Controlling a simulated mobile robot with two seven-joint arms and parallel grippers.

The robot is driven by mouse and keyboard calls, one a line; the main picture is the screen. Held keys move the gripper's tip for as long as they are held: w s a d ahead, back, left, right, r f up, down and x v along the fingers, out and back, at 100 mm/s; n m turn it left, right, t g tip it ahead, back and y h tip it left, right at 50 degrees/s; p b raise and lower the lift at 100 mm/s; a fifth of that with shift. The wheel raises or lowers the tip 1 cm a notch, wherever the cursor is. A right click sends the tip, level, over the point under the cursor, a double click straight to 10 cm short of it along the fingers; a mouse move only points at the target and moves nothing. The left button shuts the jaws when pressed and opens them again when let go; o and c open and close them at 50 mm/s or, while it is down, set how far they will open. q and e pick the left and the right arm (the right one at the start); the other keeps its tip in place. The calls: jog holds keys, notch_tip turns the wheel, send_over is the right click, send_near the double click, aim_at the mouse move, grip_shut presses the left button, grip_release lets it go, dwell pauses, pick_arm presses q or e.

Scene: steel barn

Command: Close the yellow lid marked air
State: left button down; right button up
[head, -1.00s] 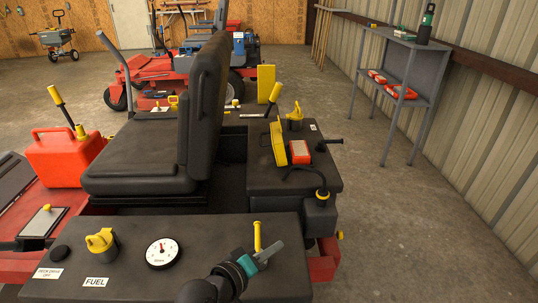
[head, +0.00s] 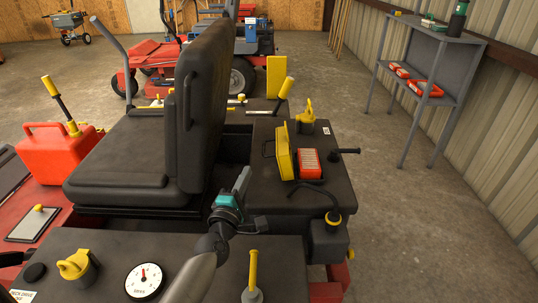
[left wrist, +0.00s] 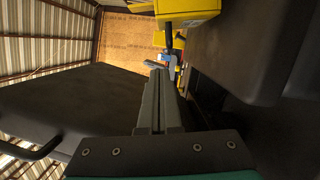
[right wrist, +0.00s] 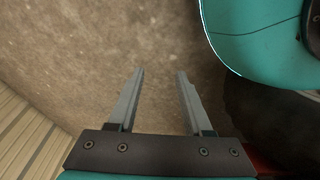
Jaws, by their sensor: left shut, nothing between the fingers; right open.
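The yellow lid (head: 284,152) stands raised on the right-hand black console, left of an open box with an orange-red ribbed insert (head: 309,163). No "air" marking is readable. My left gripper (head: 243,173) is shut and empty, pointing forward beside the seat, left of and nearer than the lid, apart from it. The left wrist view shows its closed fingers (left wrist: 157,100) and a yellow part (left wrist: 187,10) at the top; I cannot tell whether that is the lid. My right gripper (right wrist: 160,75) is open and empty above the concrete floor, outside the head view.
The black seat (head: 203,100) rises left of my left gripper. A yellow latch (head: 306,110), a black lever (head: 343,151) and a hose (head: 318,192) surround the box. A yellow-handled lever (head: 253,270) stands in front. A grey shelf (head: 435,50) stands right, with clear floor before it.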

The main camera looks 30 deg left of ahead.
pick_arm(q)
jog(key=b+x, duration=0.2)
jog(key=x, duration=0.5)
jog(key=shift+w+a, duration=0.1)
jog(key=shift+w, duration=0.2)
jog(key=shift+w+d+r+p, duration=0.15)
jog(key=shift+w+d, duration=0.1)
jog(key=shift+d, duration=0.35)
jog(key=shift+w+d+r+p, duration=0.15)
jog(key=shift+w+d, duration=0.1)
jog(key=shift+d, duration=0.35)
jog(key=shift+w+d+r+p, duration=0.1)
jog(key=shift+w+d, duration=0.2)
jog(key=shift+d, duration=0.3)
pick_arm(e)
jog(key=shift+w+a+r, duration=0.35)
jog(key=shift+w+r, duration=0.05)
jog(key=shift+r, duration=0.2)
jog(key=shift+w+a+r, duration=0.35)
jog(key=shift+r, duration=0.25)
pick_arm(q)
jog(key=shift+r, duration=0.1)
